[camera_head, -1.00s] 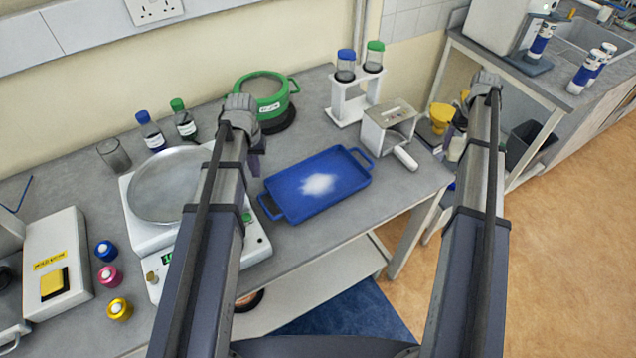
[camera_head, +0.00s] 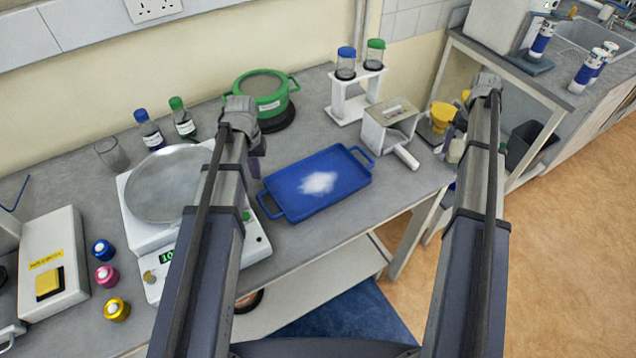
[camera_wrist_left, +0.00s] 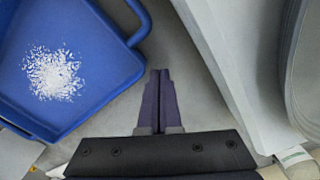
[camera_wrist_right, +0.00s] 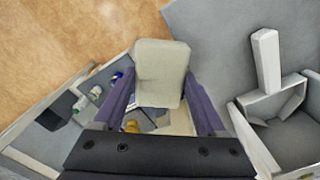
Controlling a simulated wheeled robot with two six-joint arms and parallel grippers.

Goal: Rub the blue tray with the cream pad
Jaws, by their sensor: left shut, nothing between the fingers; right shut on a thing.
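The blue tray (camera_head: 340,186) lies on the grey bench in the middle of the head view, with a patch of white powder (camera_head: 318,182) on it. The tray also fills the upper left of the left wrist view (camera_wrist_left: 103,60). My left gripper (camera_wrist_left: 160,75) is shut and empty, just beside the tray's handle end. My right gripper (camera_wrist_right: 160,100) is shut on the cream pad (camera_wrist_right: 162,70), which sticks out past the fingertips. In the head view the pad (camera_head: 455,151) is mostly hidden by my right arm, off the right end of the bench.
A balance with a round pan (camera_head: 168,185) stands left of the tray. A green pot (camera_head: 265,95) and a white rack (camera_head: 355,95) stand behind it. Bare bench lies in front of the tray.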

